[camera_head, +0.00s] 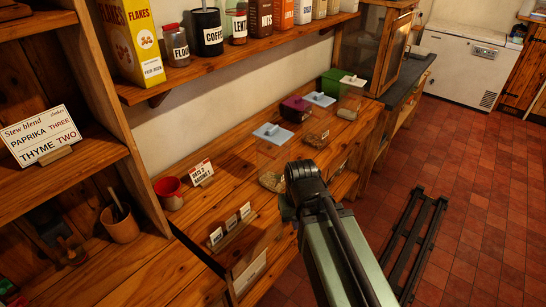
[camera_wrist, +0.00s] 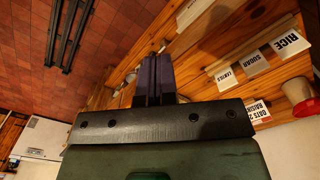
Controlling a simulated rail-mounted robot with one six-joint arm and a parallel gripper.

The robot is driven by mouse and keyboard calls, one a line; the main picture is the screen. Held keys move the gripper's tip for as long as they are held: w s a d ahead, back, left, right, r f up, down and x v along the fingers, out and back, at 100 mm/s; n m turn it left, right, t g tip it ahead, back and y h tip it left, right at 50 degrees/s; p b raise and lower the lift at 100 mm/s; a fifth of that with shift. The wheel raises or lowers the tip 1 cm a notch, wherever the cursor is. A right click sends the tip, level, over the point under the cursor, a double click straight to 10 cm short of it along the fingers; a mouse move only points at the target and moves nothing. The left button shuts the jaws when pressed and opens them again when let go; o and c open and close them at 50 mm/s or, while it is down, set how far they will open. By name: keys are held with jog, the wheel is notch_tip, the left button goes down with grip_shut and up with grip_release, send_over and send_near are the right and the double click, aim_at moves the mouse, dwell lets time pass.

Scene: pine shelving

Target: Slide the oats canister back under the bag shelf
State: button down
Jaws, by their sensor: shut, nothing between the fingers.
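A clear canister with a pale blue lid and pale flaky contents (camera_head: 270,180) stands on the wooden counter (camera_head: 225,215). It looks like the oats canister, but I read no label on it. My arm hides part of its right side. In the wrist view my gripper (camera_wrist: 153,72) has its two dark fingers together, with nothing between them, above the wood. In the head view my arm covers the fingers, so their distance from the canister is unclear. I cannot tell which shelf is the bag shelf; an upper shelf (camera_head: 200,72) runs above the counter.
Behind the canister stand a purple container (camera_head: 295,107), another blue-lidded clear one (camera_head: 318,112) and a green one (camera_head: 333,80).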

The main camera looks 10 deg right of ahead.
dwell(0.4)
jog(key=d+f+m+b, duration=0.2)
jog(key=d+f+b, duration=0.3)
jog(key=f+b, duration=0.2)
jog(key=m+t+y+b, duration=1.15)
jog(key=m+t, duration=0.25)
jog(key=m, duration=1.2)
send_near(286, 161)
jog(key=x, duration=0.7)
jog(key=shift+w+a+b, duration=0.15)
jog(key=shift+a+b, duration=0.1)
jog(key=shift+b, duration=0.1)
jog(key=shift+r, duration=0.1)
